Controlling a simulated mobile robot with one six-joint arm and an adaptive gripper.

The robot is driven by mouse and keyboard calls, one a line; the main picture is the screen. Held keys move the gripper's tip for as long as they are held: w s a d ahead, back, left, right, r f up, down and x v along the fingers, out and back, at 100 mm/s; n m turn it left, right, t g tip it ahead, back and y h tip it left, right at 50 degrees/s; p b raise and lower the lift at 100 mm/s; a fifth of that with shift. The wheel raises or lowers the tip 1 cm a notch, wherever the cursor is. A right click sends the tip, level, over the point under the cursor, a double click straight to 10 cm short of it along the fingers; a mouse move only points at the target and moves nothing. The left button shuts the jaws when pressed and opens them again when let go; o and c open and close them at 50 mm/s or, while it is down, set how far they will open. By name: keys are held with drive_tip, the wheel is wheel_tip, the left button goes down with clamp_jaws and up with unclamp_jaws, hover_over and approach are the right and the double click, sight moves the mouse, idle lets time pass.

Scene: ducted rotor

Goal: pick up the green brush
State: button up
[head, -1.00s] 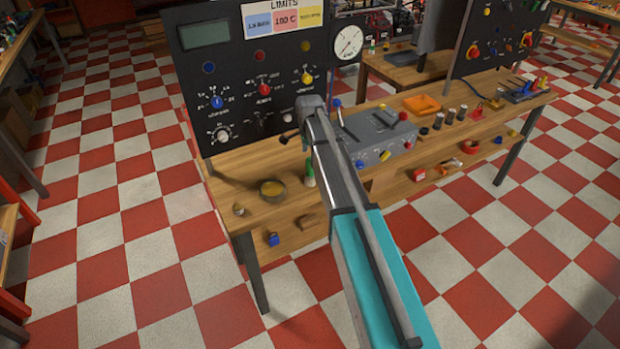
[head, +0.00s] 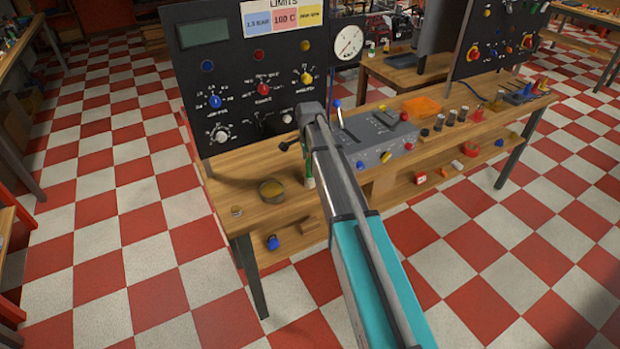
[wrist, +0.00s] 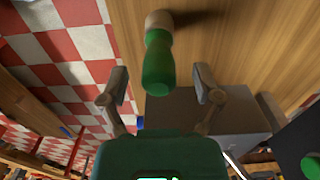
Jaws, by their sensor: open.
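The green brush (wrist: 158,62) shows in the wrist view as a green handle with a pale beige end, above the wooden bench top. In the head view only a thin part of the brush (head: 309,178) shows beside my arm, which covers the rest. My gripper (wrist: 160,82) is open in the wrist view, one finger on each side of the handle's lower end. I see gaps between the fingers and the handle, so neither appears to touch it. In the head view my gripper is mostly hidden by my arm.
A black control panel (head: 245,80) stands at the back of the bench (head: 222,188). A grey control box (head: 385,140) with a lever is right of the arm. An orange tray (head: 422,107) lies farther right.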

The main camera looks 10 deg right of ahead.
sight(309, 168)
drive_tip(key=shift+f+b, duration=1.3)
drive_tip(key=shift+f, duration=0.3)
clamp_jaws()
